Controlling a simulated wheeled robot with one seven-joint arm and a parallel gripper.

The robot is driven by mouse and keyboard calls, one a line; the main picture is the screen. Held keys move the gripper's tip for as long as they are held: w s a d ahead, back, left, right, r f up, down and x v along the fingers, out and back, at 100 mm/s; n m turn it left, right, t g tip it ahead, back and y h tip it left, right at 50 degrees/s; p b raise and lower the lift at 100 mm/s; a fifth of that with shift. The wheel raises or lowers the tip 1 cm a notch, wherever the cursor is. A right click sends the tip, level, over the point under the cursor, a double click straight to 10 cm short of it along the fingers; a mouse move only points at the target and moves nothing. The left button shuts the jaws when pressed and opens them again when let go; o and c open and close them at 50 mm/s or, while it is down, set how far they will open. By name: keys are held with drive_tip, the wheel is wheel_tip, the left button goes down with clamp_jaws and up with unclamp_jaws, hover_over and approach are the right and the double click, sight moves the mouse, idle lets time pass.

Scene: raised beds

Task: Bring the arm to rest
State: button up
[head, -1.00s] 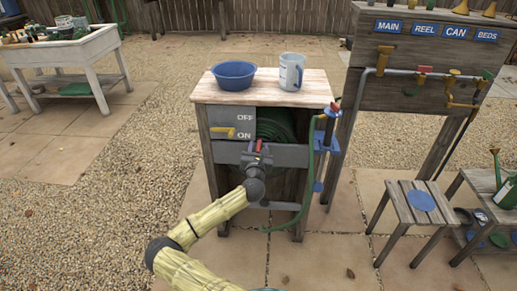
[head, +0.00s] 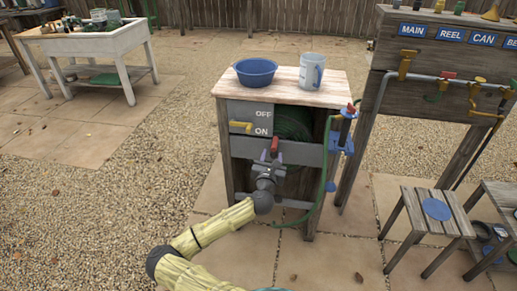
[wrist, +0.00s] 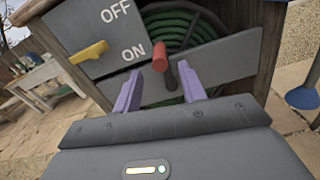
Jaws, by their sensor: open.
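My gripper (head: 267,160) is in front of the wooden hose-reel cabinet, and my arm reaches up to it from the bottom of the head view. In the wrist view my gripper (wrist: 157,92) has its two purple fingers apart with nothing held between them. A red-tipped handle (head: 275,146) on the cabinet's grey crossbar stands just beyond the fingers. It also shows in the wrist view (wrist: 160,57), between the fingertips in the picture; I cannot tell the exact gap.
The cabinet has a yellow lever (head: 240,125) beside ON. A blue bowl (head: 255,74) and a jug (head: 311,72) stand on its top (head: 283,91). A green hose (head: 313,185) hangs at its right side. A stool (head: 420,213) stands to the right. Open gravel lies left.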

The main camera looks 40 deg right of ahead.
drive_tip(key=s+f+m+g+y, duration=0.1)
drive_tip(key=s+f+m+g, duration=0.4)
drive_tip(key=m, duration=0.3)
drive_tip(key=s+f+m+g, duration=0.3)
drive_tip(key=s+m+g, duration=0.2)
drive_tip(key=s+m, duration=0.3)
drive_tip(key=a+m+y, duration=0.7)
drive_tip(key=a+y, duration=0.1)
drive_tip(key=a, duration=1)
drive_tip(key=s+a+r+m+y, duration=0.25)
drive_tip(key=a+r+y, duration=0.25)
drive_tip(key=a+r, duration=1.15)
wheel_tip(320, 180, up, 22)
drive_tip(key=a+p, duration=0.1)
drive_tip(key=p, duration=2.1)
drive_tip(key=shift+s+a+f+n+t, duration=0.25)
drive_tip(key=shift+s+a+n+t, duration=0.05)
drive_tip(key=shift+s+n+t, duration=0.15)
